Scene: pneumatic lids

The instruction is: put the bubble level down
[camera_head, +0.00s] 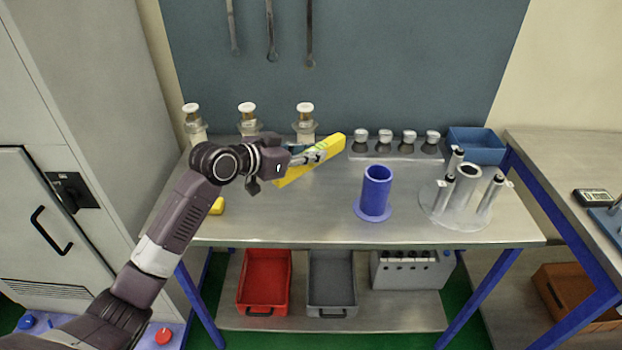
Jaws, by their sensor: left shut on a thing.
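The bubble level (328,147) is a long yellow bar with a small green part. My left gripper (316,156) is shut on it, over the back half of the metal workbench (300,225). The level is tilted in the picture, its right end higher than its left. The gripper and wrist hide part of its middle. I cannot tell whether the level touches the bench top. My right gripper is not in view.
A blue flanged cylinder (375,193) and a grey fixture with upright tubes (466,200) stand to the right. Several capped jars (304,122) and a rack of round knobs (397,147) line the back. A small yellow object (217,206) lies left. The front middle is clear.

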